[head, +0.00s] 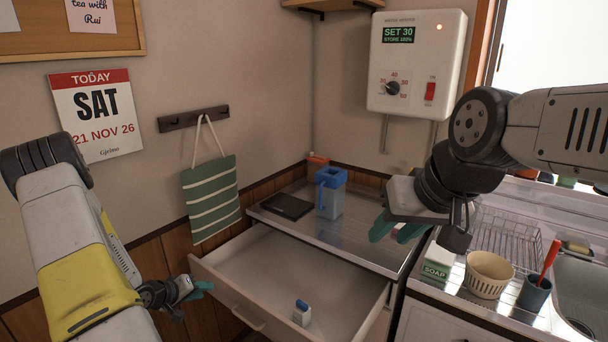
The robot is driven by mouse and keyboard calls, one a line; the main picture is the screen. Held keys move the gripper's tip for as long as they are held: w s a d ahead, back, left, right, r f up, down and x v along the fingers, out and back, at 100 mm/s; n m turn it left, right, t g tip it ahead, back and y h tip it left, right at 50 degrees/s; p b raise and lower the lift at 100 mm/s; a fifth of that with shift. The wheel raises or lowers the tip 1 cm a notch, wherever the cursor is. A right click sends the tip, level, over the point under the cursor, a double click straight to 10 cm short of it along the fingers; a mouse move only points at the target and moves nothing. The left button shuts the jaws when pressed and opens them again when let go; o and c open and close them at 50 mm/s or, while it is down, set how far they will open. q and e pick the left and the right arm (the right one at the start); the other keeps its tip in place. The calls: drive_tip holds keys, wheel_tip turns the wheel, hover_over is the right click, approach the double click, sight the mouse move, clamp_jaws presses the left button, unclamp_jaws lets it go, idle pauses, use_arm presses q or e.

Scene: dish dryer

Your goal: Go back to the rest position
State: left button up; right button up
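My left gripper (201,289), with teal fingertips, is low at the left, by the left front corner of the pulled-out drawer (262,275). It is seen side-on and small, so I cannot tell its opening. I see nothing hanging from it. My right gripper (397,230) is over the right part of the metal counter (345,238), left of the dish rack. Its two teal fingers are apart, and I see nothing held between them. Its wrist and arm hide part of the wall and the counter behind.
A small white-and-blue item (302,314) lies in the open drawer. A blue container (330,194) and a dark flat pad (287,206) are on the counter. A soap box (437,262), a beige basket (488,274), a blue cup (533,294) and a wire rack (508,238) crowd the right.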

use_arm(q)
wheel_tip(320, 180, up, 26)
drive_tip(key=d+f+m+g+y, duration=0.1)
drive_tip(key=d+m+y, duration=0.15)
drive_tip(key=y, duration=0.25)
drive_tip(key=s+d+r+m+h, duration=0.1)
drive_tip(key=s+d+r, duration=0.3)
drive_tip(key=s, duration=0.4)
drive_tip(key=s+d+r+m+g+h, duration=0.1)
drive_tip(key=s+d+r, duration=0.4)
drive_tip(key=s+d, duration=0.1)
drive_tip(key=s+d+r+m+h, duration=0.1)
drive_tip(key=s+d+r, duration=0.3)
drive_tip(key=s, duration=0.5)
drive_tip(key=shift+s+d+r+m+g, duration=0.3)
drive_tip(key=shift+d+r+m+g, duration=0.1)
drive_tip(key=shift+d, duration=0.1)
